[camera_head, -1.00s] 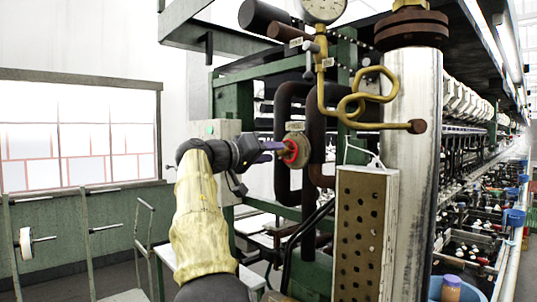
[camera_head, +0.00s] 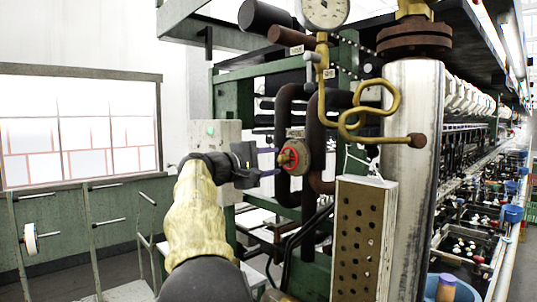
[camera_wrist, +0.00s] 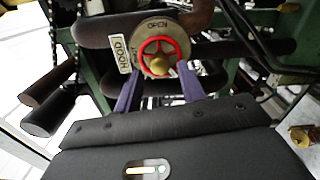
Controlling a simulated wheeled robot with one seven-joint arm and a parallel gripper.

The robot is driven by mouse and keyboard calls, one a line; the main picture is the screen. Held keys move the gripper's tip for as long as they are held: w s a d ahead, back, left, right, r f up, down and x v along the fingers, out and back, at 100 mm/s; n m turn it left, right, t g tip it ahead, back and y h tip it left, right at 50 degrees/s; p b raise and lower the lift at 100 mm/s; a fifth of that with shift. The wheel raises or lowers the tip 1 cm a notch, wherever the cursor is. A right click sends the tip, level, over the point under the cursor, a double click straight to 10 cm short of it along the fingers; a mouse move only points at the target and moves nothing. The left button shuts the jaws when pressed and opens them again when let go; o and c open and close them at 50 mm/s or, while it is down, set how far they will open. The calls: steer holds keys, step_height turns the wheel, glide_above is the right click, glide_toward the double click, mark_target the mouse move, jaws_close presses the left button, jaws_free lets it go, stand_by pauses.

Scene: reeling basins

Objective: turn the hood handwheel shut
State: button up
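The hood handwheel is a small red ring with a brass hub (camera_head: 287,158), on a round plate on the dark pipework in the head view. In the wrist view the red wheel (camera_wrist: 142,52) is centred near the top, under a plate marked OPEN (camera_wrist: 155,25) and beside a HOOD label (camera_wrist: 121,54). My gripper (camera_head: 275,161) is just left of the wheel in the head view. In the wrist view its two purple fingers (camera_wrist: 158,72) stand apart, one at each lower side of the wheel. The right fingertip overlaps the rim; contact cannot be told.
A pressure gauge (camera_head: 325,11) and coiled brass pipe (camera_head: 372,118) are above and right of the wheel. A perforated box (camera_head: 362,240) and a thick metal column (camera_head: 412,150) stand to the right. Dark pipes (camera_head: 318,130) run close around the wheel.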

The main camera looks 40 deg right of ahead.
steer(key=n+p, duration=0.2)
steer(key=n, duration=0.1)
steer(key=n+p, duration=0.1)
steer(key=shift+r+n, duration=0.25)
steer(key=shift+n, duration=0.05)
steer(key=n+p, duration=0.3)
steer(key=shift+n+p, duration=0.3)
steer(key=n+p, duration=0.3)
steer(key=p, duration=0.1)
steer(key=shift+w+n, duration=0.15)
steer(key=shift+n, duration=0.25)
steer(key=shift+n+p, duration=0.7)
steer(key=shift+p, duration=0.25)
steer(key=shift+n+p, duration=0.9)
steer(key=shift+p, duration=0.35)
steer(key=shift+s+d+n+p, duration=0.1)
steer(key=shift+s+n+p, duration=0.25)
steer(key=shift+p, duration=0.3)
steer(key=shift+w+f+n, duration=0.2)
steer(key=shift+f+n, duration=0.05)
steer(key=shift+f, duration=0.05)
